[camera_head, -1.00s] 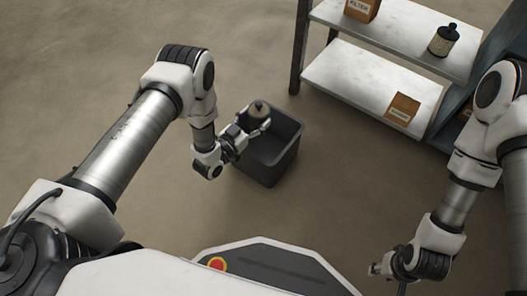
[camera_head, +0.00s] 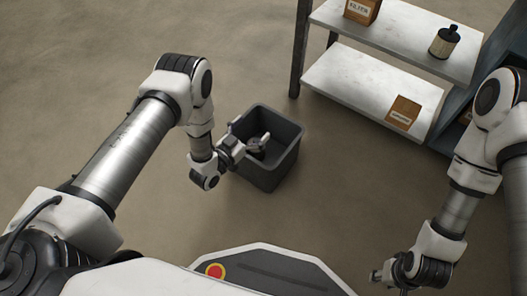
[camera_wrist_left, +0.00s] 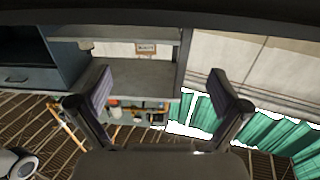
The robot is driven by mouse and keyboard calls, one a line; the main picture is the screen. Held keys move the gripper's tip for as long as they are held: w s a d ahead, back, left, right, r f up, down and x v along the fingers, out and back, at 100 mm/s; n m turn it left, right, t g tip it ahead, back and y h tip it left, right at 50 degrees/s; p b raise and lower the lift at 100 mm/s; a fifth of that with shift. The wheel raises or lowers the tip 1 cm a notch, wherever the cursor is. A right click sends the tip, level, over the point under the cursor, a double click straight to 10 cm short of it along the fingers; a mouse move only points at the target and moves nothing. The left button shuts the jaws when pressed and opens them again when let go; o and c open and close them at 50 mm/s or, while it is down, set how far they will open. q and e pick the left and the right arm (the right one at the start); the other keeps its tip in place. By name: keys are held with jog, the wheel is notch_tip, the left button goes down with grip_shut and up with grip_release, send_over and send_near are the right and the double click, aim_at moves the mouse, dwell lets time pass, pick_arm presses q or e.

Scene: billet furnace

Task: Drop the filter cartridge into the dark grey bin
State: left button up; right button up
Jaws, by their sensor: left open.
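The dark grey bin (camera_head: 268,176) stands on the floor, upright, near the middle of the head view. My left gripper (camera_head: 250,132) is over the bin's left rim, with its fingers reaching over the opening. In the left wrist view its two fingers (camera_wrist_left: 160,85) are spread wide with nothing between them. The cartridge it held is no longer visible in its fingers; a dark shape inside the bin under the fingers is too unclear to identify. Another filter cartridge (camera_head: 444,41) stands on the upper shelf. My right gripper (camera_head: 384,275) is low at the lower right, its fingers too small to read.
A shelf unit with a pale upper board (camera_head: 405,45) and lower board (camera_head: 350,85) stands at the upper right. It bears a box (camera_head: 361,10) and a smaller box (camera_head: 403,113). The floor around the bin is clear.

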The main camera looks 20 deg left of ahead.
pick_arm(q)
jog(key=v, duration=1)
jog(key=shift+s, duration=0.3)
jog(key=shift+a, duration=0.1)
